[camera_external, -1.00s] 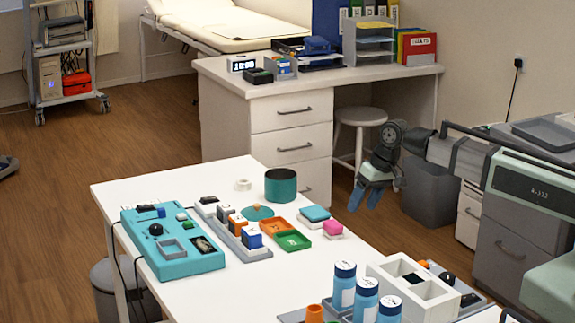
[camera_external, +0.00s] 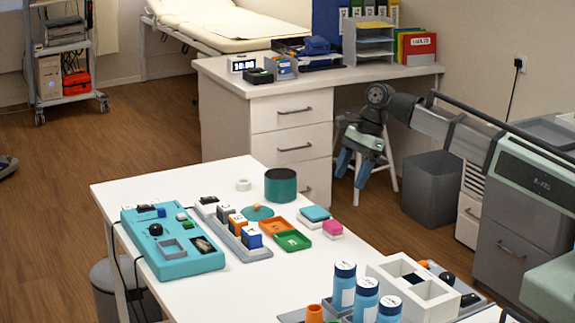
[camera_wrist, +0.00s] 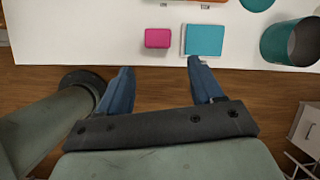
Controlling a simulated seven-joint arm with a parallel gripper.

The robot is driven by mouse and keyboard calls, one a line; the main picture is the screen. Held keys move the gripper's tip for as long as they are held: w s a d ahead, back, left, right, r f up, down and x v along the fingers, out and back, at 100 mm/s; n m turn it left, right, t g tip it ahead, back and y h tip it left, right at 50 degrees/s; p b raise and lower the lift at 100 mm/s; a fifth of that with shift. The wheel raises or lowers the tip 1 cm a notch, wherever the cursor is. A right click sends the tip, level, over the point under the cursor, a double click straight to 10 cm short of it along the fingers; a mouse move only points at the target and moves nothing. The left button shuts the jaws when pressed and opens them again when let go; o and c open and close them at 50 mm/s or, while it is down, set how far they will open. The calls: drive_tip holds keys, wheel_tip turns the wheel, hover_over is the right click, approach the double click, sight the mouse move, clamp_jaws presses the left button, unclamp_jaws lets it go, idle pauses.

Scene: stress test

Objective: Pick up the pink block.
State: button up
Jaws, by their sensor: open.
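The pink block (camera_external: 333,227) sits near the right edge of the white table, on a small white base, beside a teal block (camera_external: 315,213). In the wrist view the pink block (camera_wrist: 157,38) lies near the table edge, with the teal block (camera_wrist: 205,40) just right of it. My gripper (camera_external: 352,170) is open and empty, fingers pointing down, past the table's edge in the external view. In the wrist view my gripper (camera_wrist: 160,75) has its two blue fingers apart, with the pink block beyond the gap between them, not touching.
The white table (camera_external: 150,185) also holds a teal cylinder (camera_external: 281,185), orange and green trays (camera_external: 292,240), a teal panel (camera_external: 170,262), and blue-labelled bottles (camera_external: 366,298) near a white divided box (camera_external: 415,285). A white desk (camera_external: 225,110) and a grey bin (camera_external: 431,190) stand behind.

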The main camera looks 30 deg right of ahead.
sight(333, 223)
drive_tip(key=shift+s+a+f+m, duration=0.1)
drive_tip(key=shift+a+f+m, duration=0.55)
drive_tip(key=shift+f, duration=1.5)
drive_tip(key=shift+a+f+m, duration=0.15)
drive_tip(key=shift+a+f, duration=0.95)
drive_tip(key=shift+f, duration=1)
drive_tip(key=shift+s+a+f+m, duration=0.1)
drive_tip(key=shift+a+f+m, duration=0.55)
drive_tip(key=shift+f, duration=1.5)
drive_tip(key=shift+a+n, duration=0.25)
drive_tip(key=shift+c, duration=0.4)
drive_tip(key=c, duration=0.7)
drive_tip(key=shift+o, duration=0.2)
drive_tip(key=shift+r, duration=0.1)
